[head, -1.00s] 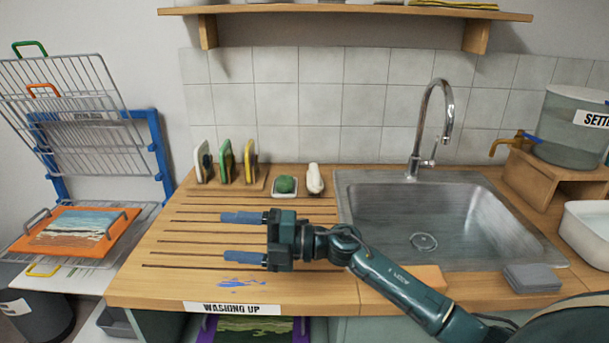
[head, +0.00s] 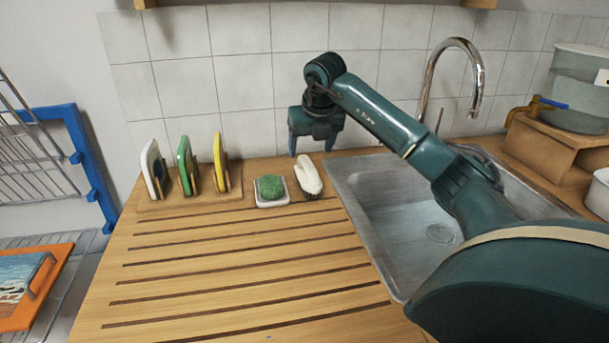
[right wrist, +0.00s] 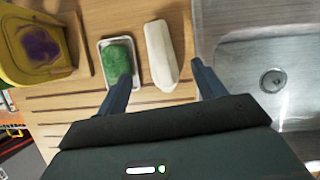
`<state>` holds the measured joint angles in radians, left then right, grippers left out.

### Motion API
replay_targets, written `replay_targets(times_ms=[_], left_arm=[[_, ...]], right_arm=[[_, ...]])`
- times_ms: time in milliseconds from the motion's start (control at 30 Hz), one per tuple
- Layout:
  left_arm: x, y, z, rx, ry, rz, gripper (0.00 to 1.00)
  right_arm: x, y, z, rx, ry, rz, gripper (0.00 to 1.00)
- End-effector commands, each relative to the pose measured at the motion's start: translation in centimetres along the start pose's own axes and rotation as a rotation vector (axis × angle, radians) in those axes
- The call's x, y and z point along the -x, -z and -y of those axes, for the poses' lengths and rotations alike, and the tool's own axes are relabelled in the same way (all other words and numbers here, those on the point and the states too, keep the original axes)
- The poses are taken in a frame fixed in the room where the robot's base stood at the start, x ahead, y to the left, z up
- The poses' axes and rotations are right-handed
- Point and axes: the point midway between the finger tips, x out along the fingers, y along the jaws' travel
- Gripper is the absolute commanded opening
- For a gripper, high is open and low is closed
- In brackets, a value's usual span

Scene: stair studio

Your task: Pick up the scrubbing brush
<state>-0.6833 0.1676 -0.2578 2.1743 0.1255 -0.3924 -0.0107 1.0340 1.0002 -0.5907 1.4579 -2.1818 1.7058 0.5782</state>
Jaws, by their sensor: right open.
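The scrubbing brush (head: 308,176) has a cream-white back and dark bristles underneath. It lies on the wooden drainboard just left of the sink. My right gripper (head: 311,147) is open and empty, pointing down above and behind the brush in the head view. In the right wrist view the brush (right wrist: 161,55) lies between the two spread fingers (right wrist: 160,85), beyond their tips and apart from them. The left finger overlaps the green soap's dish in that view. My left gripper is not in view.
A green soap (head: 271,187) in a white dish (head: 272,202) sits close left of the brush. A rack with white, green and yellow boards (head: 220,163) stands farther left. The steel sink (head: 400,215) and tap (head: 478,90) are right. The front drainboard is clear.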

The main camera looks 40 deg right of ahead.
Motion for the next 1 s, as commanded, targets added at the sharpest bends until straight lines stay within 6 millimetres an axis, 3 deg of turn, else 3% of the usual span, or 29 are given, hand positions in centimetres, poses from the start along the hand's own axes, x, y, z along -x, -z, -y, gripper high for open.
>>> replay_targets(times_ms=[100, 367, 667, 1000], left_arm=[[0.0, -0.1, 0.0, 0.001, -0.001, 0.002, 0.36], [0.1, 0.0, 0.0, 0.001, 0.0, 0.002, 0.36], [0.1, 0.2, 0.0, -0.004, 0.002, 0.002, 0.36], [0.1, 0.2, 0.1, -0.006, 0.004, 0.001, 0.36]], right_arm=[[-2.2, 0.1, -0.1, 0.001, -0.001, -0.003, 0.69], [-4.3, 0.1, -0.1, 0.002, -0.002, -0.002, 0.69], [-8.4, 0.6, 0.0, 0.001, -0.004, -0.002, 0.69], [-9.0, 0.6, 0.1, 0.002, -0.004, 0.001, 0.67]])
